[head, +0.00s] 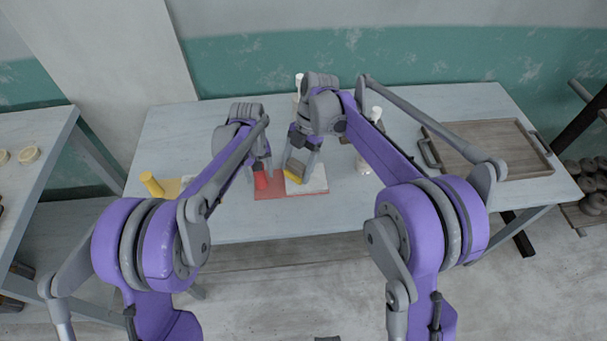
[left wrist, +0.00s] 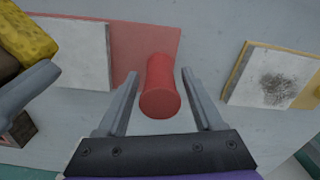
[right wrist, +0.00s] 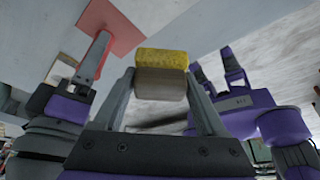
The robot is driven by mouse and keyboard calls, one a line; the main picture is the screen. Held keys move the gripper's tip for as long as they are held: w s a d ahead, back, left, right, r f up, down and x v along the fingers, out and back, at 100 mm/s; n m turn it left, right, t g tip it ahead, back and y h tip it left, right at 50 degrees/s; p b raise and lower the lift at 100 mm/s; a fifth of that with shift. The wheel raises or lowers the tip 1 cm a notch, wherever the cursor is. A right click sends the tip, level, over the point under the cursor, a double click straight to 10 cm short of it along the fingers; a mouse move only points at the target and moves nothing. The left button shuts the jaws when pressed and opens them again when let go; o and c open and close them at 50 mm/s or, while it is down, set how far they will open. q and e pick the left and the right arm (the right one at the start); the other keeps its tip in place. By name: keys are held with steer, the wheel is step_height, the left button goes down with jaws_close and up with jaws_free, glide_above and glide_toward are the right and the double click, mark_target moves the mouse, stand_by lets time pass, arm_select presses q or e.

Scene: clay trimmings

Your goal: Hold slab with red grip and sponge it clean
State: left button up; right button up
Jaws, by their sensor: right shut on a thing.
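A red board (head: 270,193) lies on the table with a pale slab (head: 316,180) on its right part. The slab's visible part looks plain in the left wrist view (left wrist: 80,52). The red grip (left wrist: 160,88) is an upright cylinder at the board's edge. My left gripper (left wrist: 160,85) is open, its fingers on either side of the grip with gaps showing. My right gripper (right wrist: 160,85) is shut on a yellow sponge with a brown backing (right wrist: 160,60). The sponge (head: 291,176) is over the slab's left edge in the head view; contact cannot be told.
A yellow board with a dark-smudged slab (left wrist: 275,75) lies to one side, near a yellow cylinder (head: 151,184). A wooden tray (head: 490,152) is at the table's right. White bottles stand behind my right gripper. The table's front strip is clear.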

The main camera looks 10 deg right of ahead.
arm_select(q)
steer(key=shift+o, duration=0.2)
step_height(320, 180, up, 12)
stand_by(0.6)
